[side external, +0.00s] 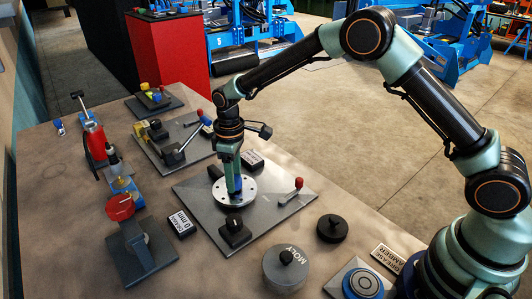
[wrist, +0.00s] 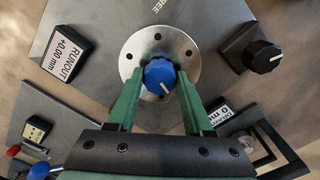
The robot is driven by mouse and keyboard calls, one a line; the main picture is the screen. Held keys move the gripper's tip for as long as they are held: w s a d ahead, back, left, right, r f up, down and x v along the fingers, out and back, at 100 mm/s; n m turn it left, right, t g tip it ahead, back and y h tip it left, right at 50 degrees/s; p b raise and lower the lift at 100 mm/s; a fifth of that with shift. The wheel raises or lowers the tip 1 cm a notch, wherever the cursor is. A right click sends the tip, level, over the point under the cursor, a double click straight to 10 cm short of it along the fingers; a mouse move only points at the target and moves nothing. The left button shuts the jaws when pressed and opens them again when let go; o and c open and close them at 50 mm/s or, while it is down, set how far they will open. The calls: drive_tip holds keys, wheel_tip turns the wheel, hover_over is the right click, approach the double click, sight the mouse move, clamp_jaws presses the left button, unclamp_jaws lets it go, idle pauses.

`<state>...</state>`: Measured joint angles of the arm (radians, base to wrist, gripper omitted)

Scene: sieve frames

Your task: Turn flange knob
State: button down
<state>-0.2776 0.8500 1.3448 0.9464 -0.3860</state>
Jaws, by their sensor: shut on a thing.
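The flange knob is a blue ribbed knob with a white pointer line (wrist: 159,75), at the centre of a round silver flange (wrist: 191,68) with several bolt holes. In the side external view the flange (side external: 247,199) lies on a grey plate, and the blue shows between my fingers. My gripper (wrist: 157,82) points down with its green fingers closed on opposite sides of the knob. It also shows in the side external view (side external: 234,186). The pointer line slants toward the lower right in the wrist view.
The grey plate (side external: 205,223) also carries a black knob (side external: 234,228) and a red-tipped lever (side external: 293,190). A RUNOUT +0.00 mm display (wrist: 63,57) stands beside the flange. A MOLY canister (side external: 284,270), a black round knob piece (side external: 332,228) and a red-knobbed fixture (side external: 120,207) stand nearby.

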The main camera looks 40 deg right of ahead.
drive_tip(key=m, duration=0.5)
drive_tip(key=shift+m, duration=0.3)
drive_tip(key=m, duration=0.4)
drive_tip(key=shift+r, duration=0.1)
drive_tip(key=m, duration=1)
drive_tip(key=shift+a+m, duration=0.1)
drive_tip(key=shift+m, duration=0.2)
drive_tip(key=shift+c, duration=1.5)
unclamp_jaws()
